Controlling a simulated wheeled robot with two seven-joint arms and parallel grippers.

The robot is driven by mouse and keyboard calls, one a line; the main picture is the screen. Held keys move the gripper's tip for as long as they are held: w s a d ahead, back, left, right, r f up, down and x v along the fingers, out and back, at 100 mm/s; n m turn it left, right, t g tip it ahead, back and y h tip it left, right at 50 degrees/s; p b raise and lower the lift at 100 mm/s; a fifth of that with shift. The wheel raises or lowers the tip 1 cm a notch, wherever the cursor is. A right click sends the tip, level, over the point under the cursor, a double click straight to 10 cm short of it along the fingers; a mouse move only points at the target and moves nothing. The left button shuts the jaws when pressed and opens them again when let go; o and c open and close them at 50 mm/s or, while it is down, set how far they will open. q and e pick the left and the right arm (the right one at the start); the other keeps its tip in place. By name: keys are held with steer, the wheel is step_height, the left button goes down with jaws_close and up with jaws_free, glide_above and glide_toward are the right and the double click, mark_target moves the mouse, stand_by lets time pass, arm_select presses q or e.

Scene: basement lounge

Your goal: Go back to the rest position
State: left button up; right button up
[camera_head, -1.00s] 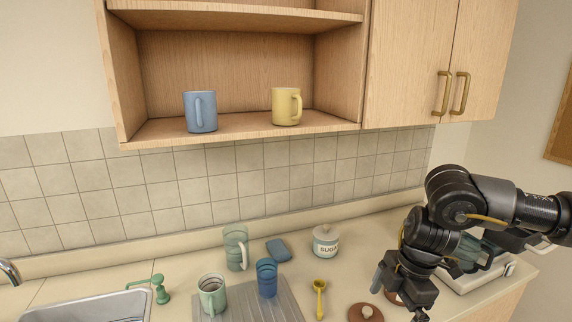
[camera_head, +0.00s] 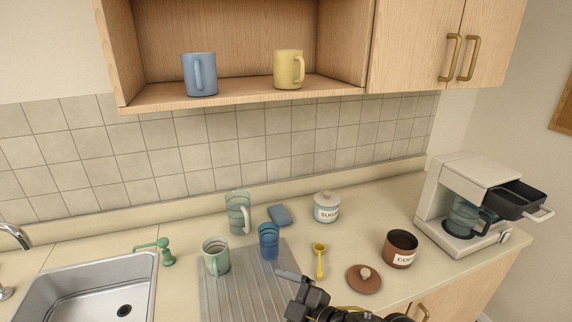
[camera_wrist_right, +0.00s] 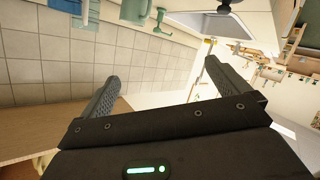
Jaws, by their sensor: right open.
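My right gripper (camera_head: 290,290) is low at the bottom of the head view, over the front of the ribbed draining area. In the right wrist view its two fingers (camera_wrist_right: 165,85) are spread apart with nothing between them. My left gripper is not in the head view. A blue mug (camera_head: 199,74) and a yellow mug (camera_head: 288,69) stand upright on the open cabinet shelf (camera_head: 240,92).
On the counter are a green mug (camera_head: 216,257), a blue cup (camera_head: 269,242), a clear mug (camera_head: 237,213), a sugar jar (camera_head: 327,207), a yellow scoop (camera_head: 319,262), an open coffee jar (camera_head: 400,249), its lid (camera_head: 364,279) and a coffee maker (camera_head: 465,205). A sink (camera_head: 85,292) is at left.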

steer(key=s+d+f+m+h, duration=0.35)
steer(key=d+f+m, duration=0.2)
steer(key=d, duration=0.25)
steer(key=s+d+f+m+h, duration=0.2)
steer(key=d+f+m+h, duration=0.3)
steer(key=d+f, duration=0.25)
steer(key=s+d+f+m+g+h, duration=0.2)
steer(key=s+d+f, duration=0.2)
steer(key=s+d, duration=0.3)
steer(key=s+d+f+m+g+h, duration=0.1)
steer(key=s+d+f+m+g, duration=0.15)
steer(key=s+d+f, duration=0.4)
step_height(320, 180, down, 25)
steer(key=s+a+g+b, duration=0.1)
steer(key=s+a+b, duration=0.1)
steer(key=b, duration=0.3)
steer(key=s+d+f+g+b, duration=0.1)
steer(key=s+f+b, duration=0.1)
steer(key=s+f, duration=0.6)
steer(key=s+d+f+n+b, duration=0.1)
steer(key=s+f+b, duration=0.2)
steer(key=s+f, duration=0.6)
step_height(320, 180, down, 7)
steer(key=shift+d+r+g, duration=0.15)
steer(key=shift+d+g, duration=0.2)
steer(key=shift+d, duration=0.05)
